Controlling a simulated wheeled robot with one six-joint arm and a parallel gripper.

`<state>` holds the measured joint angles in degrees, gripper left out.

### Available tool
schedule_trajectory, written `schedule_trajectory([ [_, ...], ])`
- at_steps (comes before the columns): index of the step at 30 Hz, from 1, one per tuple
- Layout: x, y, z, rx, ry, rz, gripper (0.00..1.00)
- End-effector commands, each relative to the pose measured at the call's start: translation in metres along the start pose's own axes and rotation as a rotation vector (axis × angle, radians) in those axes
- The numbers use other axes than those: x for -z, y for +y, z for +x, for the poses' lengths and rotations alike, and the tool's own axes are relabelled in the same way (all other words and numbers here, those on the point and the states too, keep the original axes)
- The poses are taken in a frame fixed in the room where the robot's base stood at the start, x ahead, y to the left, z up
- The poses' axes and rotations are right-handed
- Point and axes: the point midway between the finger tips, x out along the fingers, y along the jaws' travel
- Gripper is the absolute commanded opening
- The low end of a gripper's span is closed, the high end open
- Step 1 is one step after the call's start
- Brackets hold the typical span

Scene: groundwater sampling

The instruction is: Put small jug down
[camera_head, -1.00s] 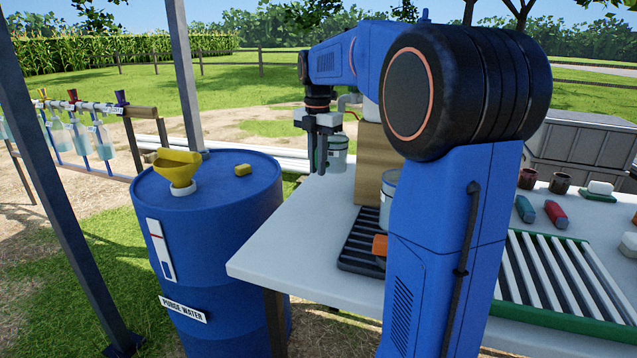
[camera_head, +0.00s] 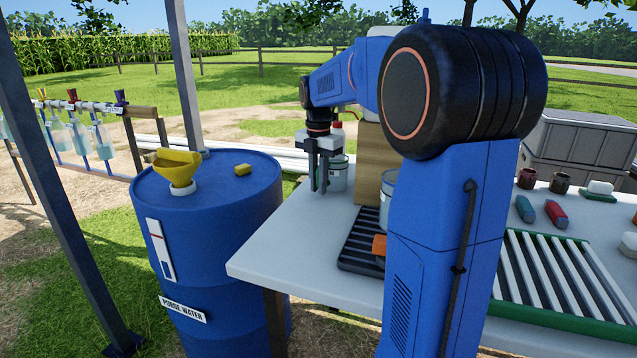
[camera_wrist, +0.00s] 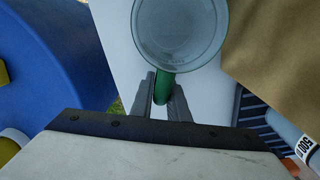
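The small jug (camera_head: 338,174) is a clear greenish cup with a pale label, upright at the far left of the white table (camera_head: 300,235). Its base looks at or very near the tabletop; contact is hard to judge. In the wrist view I look down into the jug (camera_wrist: 180,30), and its green handle (camera_wrist: 162,88) points toward me. My gripper (camera_wrist: 162,85) has one finger on each side of the handle, close against it. In the head view my gripper (camera_head: 319,188) points down at the jug's left side.
A brown box (camera_head: 368,160) stands just right of the jug. A black ribbed tray (camera_head: 358,252) and a pale container (camera_head: 388,195) are nearer. The blue purge water barrel (camera_head: 215,240) with a yellow funnel (camera_head: 178,168) stands left. The table's front left is bare.

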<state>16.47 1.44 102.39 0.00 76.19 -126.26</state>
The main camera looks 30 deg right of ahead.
Motion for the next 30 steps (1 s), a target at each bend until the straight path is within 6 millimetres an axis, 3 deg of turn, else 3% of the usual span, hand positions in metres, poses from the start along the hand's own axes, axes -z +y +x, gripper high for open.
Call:
schedule_trajectory([
  [2,0.000,0.000,0.000,0.000,0.000,0.000,0.32],
  [14,0.000,0.000,-0.006,-0.002,-0.001,0.000,0.32],
  [30,0.000,0.001,-0.099,-0.002,-0.002,0.000,0.32],
])
